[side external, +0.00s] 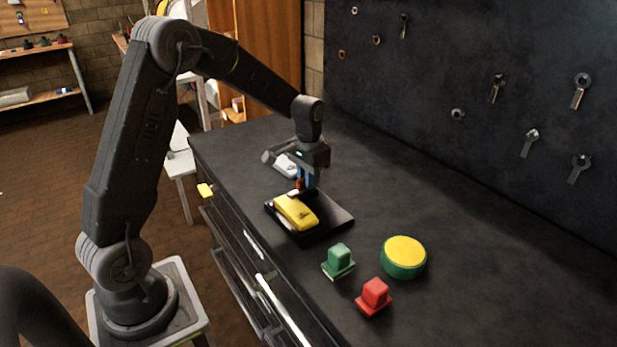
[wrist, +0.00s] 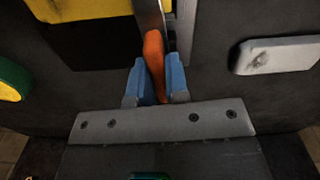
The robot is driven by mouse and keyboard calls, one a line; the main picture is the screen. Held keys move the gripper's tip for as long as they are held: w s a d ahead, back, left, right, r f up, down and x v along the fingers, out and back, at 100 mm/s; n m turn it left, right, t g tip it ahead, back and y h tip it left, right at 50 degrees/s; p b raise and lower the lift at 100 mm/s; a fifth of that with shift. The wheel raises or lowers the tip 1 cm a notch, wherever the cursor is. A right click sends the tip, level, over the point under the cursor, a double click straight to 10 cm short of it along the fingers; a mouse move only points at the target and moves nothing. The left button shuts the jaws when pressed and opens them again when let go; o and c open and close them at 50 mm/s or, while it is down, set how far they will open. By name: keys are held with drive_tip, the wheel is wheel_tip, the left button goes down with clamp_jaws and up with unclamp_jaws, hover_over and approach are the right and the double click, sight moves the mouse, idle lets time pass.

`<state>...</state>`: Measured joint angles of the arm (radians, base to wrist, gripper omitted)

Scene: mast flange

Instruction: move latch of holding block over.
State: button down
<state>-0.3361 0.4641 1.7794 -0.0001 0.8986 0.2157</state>
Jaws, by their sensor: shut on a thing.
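The holding block is a black base (side external: 335,219) with a yellow piece (side external: 296,211) lying on it, on the dark bench. The latch is an orange lever (wrist: 153,50) at the block's far end, beside a grey metal strip (wrist: 149,14). My gripper (side external: 306,184) points down over that end. In the wrist view its blue fingers (wrist: 157,80) are shut on the orange latch, one on each side. The yellow piece also shows at the top left of the wrist view (wrist: 80,8). The fingers partly hide the latch in the side view.
A green block (side external: 339,257), a red block (side external: 375,294) and a green round thing with a yellow top (side external: 404,255) stand nearer the camera. The bench to the right is clear.

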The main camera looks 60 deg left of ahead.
drive_tip(key=shift+r+m, duration=0.1)
drive_tip(key=shift+m, duration=0.5)
drive_tip(key=c, duration=1.1)
unclamp_jaws()
wheel_tip(320, 180, up, 14)
drive_tip(key=shift+f, duration=0.1)
